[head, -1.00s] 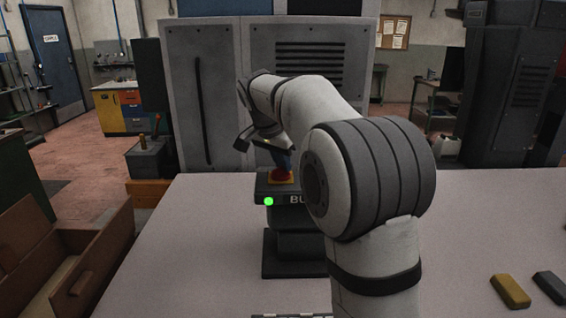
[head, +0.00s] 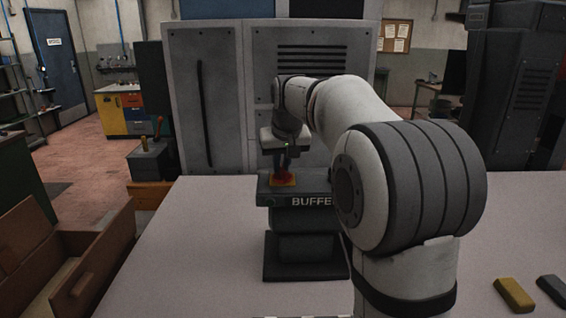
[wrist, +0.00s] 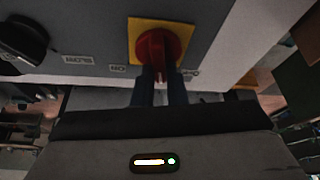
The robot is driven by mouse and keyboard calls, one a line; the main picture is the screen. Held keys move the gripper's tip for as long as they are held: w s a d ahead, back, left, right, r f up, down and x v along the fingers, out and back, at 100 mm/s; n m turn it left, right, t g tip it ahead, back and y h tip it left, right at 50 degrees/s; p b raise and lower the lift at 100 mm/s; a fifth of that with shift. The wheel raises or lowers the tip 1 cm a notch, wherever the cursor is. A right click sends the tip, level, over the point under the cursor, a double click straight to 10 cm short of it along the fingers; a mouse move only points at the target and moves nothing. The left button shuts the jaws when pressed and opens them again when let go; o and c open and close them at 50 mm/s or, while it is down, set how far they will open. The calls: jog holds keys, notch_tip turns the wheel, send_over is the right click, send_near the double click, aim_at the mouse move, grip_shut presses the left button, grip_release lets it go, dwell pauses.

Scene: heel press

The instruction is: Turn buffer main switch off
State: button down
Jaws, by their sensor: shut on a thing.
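The buffer unit (head: 300,225) stands on the bench, with part of its "BUFFE…" label showing beside my arm. On its top is a red rotary switch (wrist: 160,43) on a yellow plate (wrist: 140,28); it also shows small in the head view (head: 284,177). My gripper (wrist: 162,75) points down at the switch from above, its two dark fingers shut on the red knob. Small labels lie on both sides of the switch; one reads like ON, upside down or blurred. No green light shows on the unit's front. The knob's exact angle is hard to tell.
A black knob (wrist: 22,40) sits on the same panel in the wrist view. A yellow block (head: 514,295) and a dark block (head: 553,290) lie at the bench's right. An open wooden box (head: 80,262) is at the left. A grey cabinet (head: 205,100) stands behind.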

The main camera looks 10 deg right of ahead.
jog(key=n+y, duration=0.1)
jog(key=n, duration=0.2)
jog(key=n+y, duration=0.1)
jog(key=n, duration=0.2)
jog(key=shift+a+g, duration=0.15)
jog(key=shift+g, duration=0.25)
jog(key=shift+n, duration=0.3)
jog(key=c, duration=1.5)
grip_release()
jog(key=shift+s, duration=0.1)
jog(key=shift+o, duration=0.2)
jog(key=v, duration=0.7)
jog(key=shift+r, duration=0.35)
